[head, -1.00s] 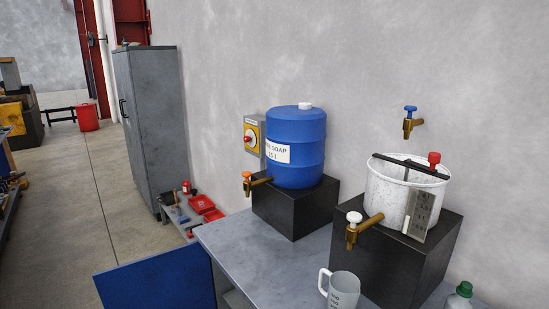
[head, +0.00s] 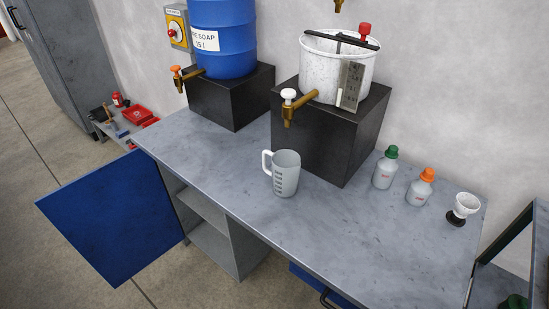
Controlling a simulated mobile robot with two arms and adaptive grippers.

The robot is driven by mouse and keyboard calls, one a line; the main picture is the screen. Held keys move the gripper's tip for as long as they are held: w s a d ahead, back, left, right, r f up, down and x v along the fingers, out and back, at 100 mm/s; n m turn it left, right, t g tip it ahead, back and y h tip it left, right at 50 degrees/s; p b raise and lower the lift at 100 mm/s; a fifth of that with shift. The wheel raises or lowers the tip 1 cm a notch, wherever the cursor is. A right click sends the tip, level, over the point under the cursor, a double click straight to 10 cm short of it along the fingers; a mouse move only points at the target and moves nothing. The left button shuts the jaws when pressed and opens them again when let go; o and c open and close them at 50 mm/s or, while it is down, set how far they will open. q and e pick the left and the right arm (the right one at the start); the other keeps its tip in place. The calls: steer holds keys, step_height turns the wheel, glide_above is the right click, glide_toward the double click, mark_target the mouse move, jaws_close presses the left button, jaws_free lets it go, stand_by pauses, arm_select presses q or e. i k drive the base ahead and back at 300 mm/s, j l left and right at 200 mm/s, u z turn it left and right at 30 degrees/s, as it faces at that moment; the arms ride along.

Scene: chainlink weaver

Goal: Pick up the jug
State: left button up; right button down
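The jug (head: 287,176) is a pale, translucent measuring jug with dark markings on its side. It stands upright on the grey workbench (head: 205,160), near the front edge, with its handle to the left. It is in front of the black block that bears the white bucket. Neither of my grippers shows in the head view.
A blue drum (head: 222,40) and a white bucket (head: 325,75), both with taps, stand on black blocks behind the jug. A green-capped bottle (head: 385,170), an orange-capped bottle (head: 420,188) and a small white cup (head: 465,206) stand to the right. A blue cabinet door (head: 115,215) hangs open.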

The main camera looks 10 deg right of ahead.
mark_target(286, 164)
steer(key=z, duration=0.55)
steer(key=j+z, duration=0.4)
steer(key=k+j+z, duration=0.15)
steer(key=z, duration=0.25)
steer(key=k+j+z, duration=0.15)
steer(key=j+z, duration=0.3)
steer(key=k+j+z, duration=0.15)
steer(key=z, duration=0.25)
steer(key=k+j, duration=0.2)
